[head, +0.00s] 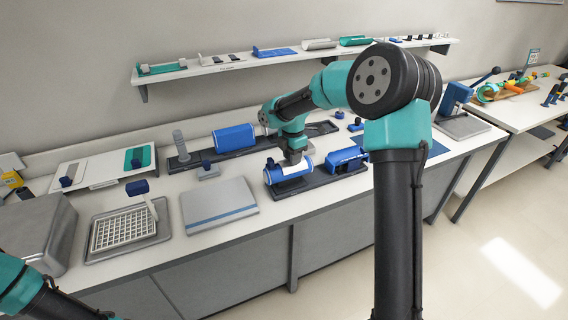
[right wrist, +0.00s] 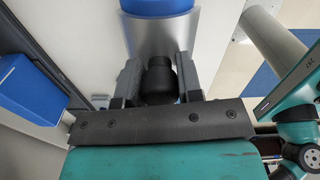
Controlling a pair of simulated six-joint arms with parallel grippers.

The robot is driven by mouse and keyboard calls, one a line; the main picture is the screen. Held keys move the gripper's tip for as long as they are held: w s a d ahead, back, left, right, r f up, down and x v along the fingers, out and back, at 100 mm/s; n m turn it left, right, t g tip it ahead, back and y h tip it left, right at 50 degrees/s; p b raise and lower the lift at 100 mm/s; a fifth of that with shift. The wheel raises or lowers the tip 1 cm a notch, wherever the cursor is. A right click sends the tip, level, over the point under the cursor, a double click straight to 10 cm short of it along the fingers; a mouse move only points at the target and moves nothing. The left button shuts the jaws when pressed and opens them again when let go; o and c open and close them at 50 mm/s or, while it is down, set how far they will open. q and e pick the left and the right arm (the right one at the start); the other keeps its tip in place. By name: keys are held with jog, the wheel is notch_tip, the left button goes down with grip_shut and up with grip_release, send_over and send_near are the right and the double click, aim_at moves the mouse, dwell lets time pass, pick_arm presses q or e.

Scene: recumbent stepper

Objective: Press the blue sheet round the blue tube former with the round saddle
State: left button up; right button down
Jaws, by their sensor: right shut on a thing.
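My right gripper (head: 294,157) is at the middle of the bench, low over a blue tube (head: 273,178) on a dark base. In the right wrist view the gripper (right wrist: 160,80) is shut on a black knob (right wrist: 159,78). The knob stands on a pale metallic piece (right wrist: 160,36), which seems to be the round saddle. It lies at the blue tube, whose blue surface (right wrist: 157,8) shows beyond it. The gripper partly hides the contact, and I cannot tell sheet from former there. My left gripper is out of view; only part of that arm shows.
A blue half-round block (head: 347,158) stands close to the right on a dark base. Another blue cylinder (head: 234,137) sits behind, left. A grey flat case (head: 218,204) and a tray with a white grid (head: 124,229) lie left. A wall shelf (head: 290,57) runs above.

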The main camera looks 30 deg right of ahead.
jog(key=shift+f, duration=0.1)
dwell(0.5)
jog(key=shift+r, duration=4.1)
jog(key=s+a+r+m, duration=0.1)
jog(key=s+a+m, duration=0.1)
jog(key=a+m, duration=0.6)
jog(key=s+a+r+m, duration=0.2)
jog(key=a+m, duration=0.7)
jog(key=m, duration=0.1)
jog(key=shift+s+m, duration=0.35)
jog(key=shift+m, duration=0.05)
